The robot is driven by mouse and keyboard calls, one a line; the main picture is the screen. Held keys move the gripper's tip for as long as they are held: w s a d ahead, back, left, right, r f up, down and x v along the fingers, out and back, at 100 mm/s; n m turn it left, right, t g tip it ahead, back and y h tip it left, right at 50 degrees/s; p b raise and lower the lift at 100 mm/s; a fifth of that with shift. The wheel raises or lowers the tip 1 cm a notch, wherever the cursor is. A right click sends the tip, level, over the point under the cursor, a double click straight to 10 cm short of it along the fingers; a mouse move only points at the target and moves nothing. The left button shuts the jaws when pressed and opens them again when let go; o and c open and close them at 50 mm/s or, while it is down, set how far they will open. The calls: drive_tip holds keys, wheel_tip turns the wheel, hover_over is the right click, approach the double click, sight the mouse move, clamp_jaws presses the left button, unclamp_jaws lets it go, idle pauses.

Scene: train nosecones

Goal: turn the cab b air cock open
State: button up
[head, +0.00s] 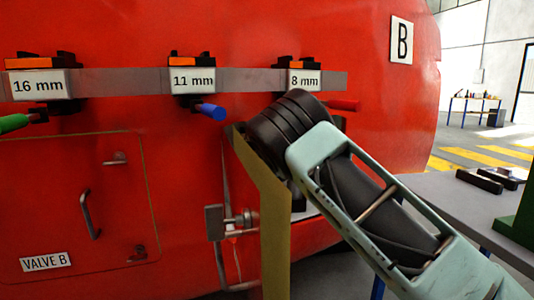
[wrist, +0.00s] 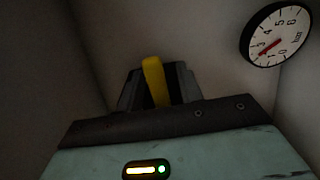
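In the wrist view a yellow handle (wrist: 154,80), which I take to be the air cock's, stands nearly upright and leans slightly left. The dark fingers of my gripper (wrist: 158,88) are on either side of it. The picture is too dark to tell whether they touch it. The handle's lower end and the cock's body are hidden behind my gripper. In the head view my arm reaches toward the red nosecone, and its end is hidden behind a yellowish panel (head: 274,235).
A pressure gauge (wrist: 275,34) is close on the right, between pale recess walls. A grey table (head: 440,200) stands at right.

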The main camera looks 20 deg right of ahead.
drive_tip(key=p+v, duration=0.1)
drive_tip(key=v, duration=1.6)
drive_tip(key=shift+s, duration=0.2)
